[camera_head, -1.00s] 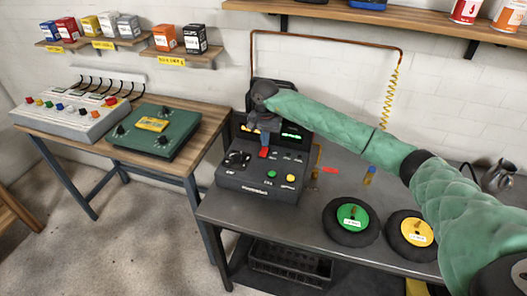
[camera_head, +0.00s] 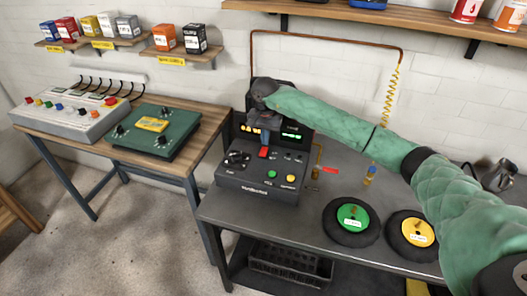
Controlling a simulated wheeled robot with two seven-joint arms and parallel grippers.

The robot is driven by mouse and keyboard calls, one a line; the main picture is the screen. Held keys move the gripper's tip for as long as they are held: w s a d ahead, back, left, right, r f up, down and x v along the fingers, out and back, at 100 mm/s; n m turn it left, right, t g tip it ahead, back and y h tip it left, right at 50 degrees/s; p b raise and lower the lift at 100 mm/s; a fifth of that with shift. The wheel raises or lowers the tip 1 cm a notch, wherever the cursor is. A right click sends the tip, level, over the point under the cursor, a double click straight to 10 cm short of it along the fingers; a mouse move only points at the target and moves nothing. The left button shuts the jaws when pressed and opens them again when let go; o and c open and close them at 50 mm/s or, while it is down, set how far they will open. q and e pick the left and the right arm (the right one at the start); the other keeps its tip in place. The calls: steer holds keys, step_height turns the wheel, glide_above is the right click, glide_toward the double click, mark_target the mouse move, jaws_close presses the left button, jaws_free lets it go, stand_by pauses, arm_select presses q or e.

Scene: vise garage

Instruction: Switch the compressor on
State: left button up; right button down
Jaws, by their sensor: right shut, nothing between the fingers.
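The compressor is a dark control box (camera_head: 255,188) on the grey metal bench, with a sloped front panel and an upright back. An amber display (camera_head: 249,129) and a green display (camera_head: 291,135) glow on its back. A red switch-like part (camera_head: 264,152) shows on the upper middle of the panel. A green button (camera_head: 271,174) and a yellow button (camera_head: 291,178) sit lower on the panel, with a dark knob (camera_head: 237,158) at its left. My right gripper (camera_head: 265,139) is shut and empty, just above the red part; I cannot tell whether they touch. My left gripper is out of view.
A green-labelled round reel (camera_head: 352,217) and a yellow-labelled one (camera_head: 411,231) lie on the bench right of the box. A copper pipe (camera_head: 330,37) runs along the wall behind. A wooden table with a green device (camera_head: 154,137) stands left, across a gap.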

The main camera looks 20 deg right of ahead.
mark_target(265, 149)
steer(key=shift+r, duration=2.85)
